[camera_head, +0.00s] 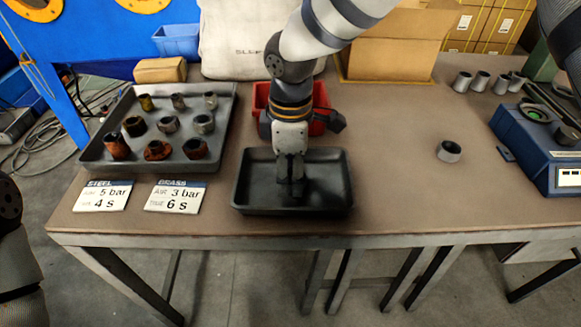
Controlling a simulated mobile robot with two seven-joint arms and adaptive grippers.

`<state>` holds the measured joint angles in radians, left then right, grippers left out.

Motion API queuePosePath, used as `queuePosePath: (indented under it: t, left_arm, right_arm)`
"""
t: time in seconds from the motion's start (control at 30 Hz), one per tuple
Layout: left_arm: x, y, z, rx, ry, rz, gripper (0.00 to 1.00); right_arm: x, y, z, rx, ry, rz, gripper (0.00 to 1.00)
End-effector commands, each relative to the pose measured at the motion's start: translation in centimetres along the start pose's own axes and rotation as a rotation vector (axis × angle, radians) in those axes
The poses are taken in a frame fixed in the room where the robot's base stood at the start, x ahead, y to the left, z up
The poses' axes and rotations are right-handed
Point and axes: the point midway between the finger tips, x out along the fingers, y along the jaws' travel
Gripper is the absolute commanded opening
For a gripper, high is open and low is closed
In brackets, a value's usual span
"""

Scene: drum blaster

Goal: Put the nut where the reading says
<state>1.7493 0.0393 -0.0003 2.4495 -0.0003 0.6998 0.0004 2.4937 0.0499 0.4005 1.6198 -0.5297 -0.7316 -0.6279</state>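A grey metal nut-like ring (449,151) lies alone on the right part of the table. To its right stands a blue instrument (540,142) with a small lit display (569,177), whose figures are too small to read. A black tray (243,195) stands at the front middle. My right gripper (291,190) points down over this tray; its fingertips are low inside the rim and look close together. I cannot tell whether anything is between them. Only a dark part of my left arm shows at the left edge; its gripper is out of view.
A large tray (229,130) at left holds several rusty and metal fittings. Two cards read STEEL (103,196), 5 bar 4 s, and BRASS (175,197), 3 bar 6 s. A red bin (262,97) stands behind my gripper. Several grey cylinders (480,82) stand at back right.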

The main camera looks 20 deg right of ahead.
Motion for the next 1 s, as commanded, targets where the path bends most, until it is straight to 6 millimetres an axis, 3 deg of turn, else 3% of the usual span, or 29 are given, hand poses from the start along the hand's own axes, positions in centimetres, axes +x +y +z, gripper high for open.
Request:
queuePosePath:
  t: [0.37,0.73,0.9,1.0]
  left_arm:
    - [-0.1,0.0,0.0,0.000,0.002,0.000,0.57]
    - [-1.1,0.0,-0.7,0.000,0.033,0.002,0.57]
    - [-1.2,0.0,-0.7,0.000,0.036,0.002,0.57]
    - [-1.2,0.0,-0.7,0.000,0.035,0.002,0.57]
  right_arm:
    - [-0.7,0.1,0.0,0.001,0.002,0.002,0.58]
    - [-10.3,0.1,0.0,0.002,0.004,0.005,0.58]
    - [-12.5,0.1,0.0,0.001,0.002,0.001,0.58]
    - [-12.8,0.0,0.0,0.001,0.000,-0.002,0.58]
